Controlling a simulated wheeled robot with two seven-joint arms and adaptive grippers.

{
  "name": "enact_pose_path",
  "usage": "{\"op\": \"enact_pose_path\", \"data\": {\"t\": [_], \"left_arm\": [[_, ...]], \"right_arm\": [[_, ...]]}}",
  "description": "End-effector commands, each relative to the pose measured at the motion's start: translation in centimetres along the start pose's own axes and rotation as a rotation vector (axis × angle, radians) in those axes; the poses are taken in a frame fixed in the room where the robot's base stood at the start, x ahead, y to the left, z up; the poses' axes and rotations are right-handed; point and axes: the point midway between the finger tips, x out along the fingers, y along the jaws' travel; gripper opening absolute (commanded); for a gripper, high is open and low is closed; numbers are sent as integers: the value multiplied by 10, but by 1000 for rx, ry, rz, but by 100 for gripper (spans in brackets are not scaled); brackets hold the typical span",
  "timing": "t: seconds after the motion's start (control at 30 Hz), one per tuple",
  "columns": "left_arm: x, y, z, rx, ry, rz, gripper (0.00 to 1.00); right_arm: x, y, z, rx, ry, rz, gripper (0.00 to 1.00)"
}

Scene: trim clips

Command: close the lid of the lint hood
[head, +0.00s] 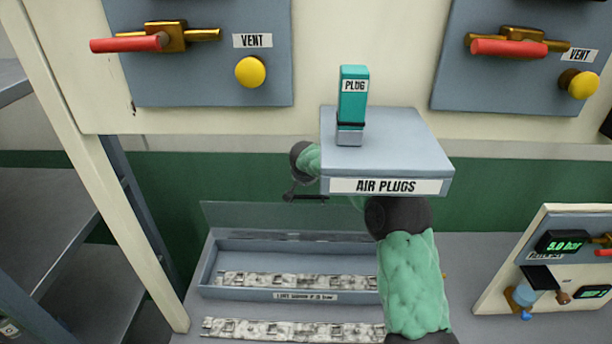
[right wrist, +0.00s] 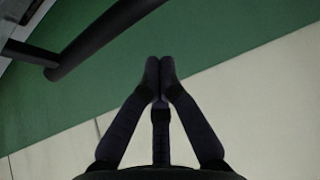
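The lint hood (head: 213,262) is a shallow grey-blue box on the bench, open at the top, with a white label on its front. Its lid (head: 250,216) is a dark, see-through panel raised at the back of the box. A dark bar (head: 312,198), apparently the lid's handle, is at the lid's top edge; a dark bar (right wrist: 90,48) also shows upper left in the right wrist view. My right gripper (right wrist: 158,66) is shut and empty, its fingertips together and apart from that bar. In the head view it (head: 291,191) appears beside the bar. My left gripper is out of view.
An air plugs shelf (head: 400,140) holding a teal plug (head: 352,100) hides part of my right arm. Vent panels (head: 200,80) with red handles are above. A gauge panel (head: 560,260) stands at right. Speckled grey strips (head: 290,328) lie in and before the hood.

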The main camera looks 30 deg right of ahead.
Motion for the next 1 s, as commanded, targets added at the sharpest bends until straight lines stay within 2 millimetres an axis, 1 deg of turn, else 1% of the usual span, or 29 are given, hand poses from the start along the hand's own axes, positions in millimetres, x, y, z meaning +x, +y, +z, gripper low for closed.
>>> {"op": "enact_pose_path", "data": {"t": [0.2, 0.33, 0.8, 1.0], "left_arm": [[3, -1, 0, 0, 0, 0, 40], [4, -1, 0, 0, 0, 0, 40], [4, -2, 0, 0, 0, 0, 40], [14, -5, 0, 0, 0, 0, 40]], "right_arm": [[-7, 0, 19, -2, 0, -1, 0], [-10, 0, 26, -1, 1, -1, 0], [-10, 0, 28, 0, 2, 0, 0], [-8, 0, 27, -1, 19, -1, 0]]}}
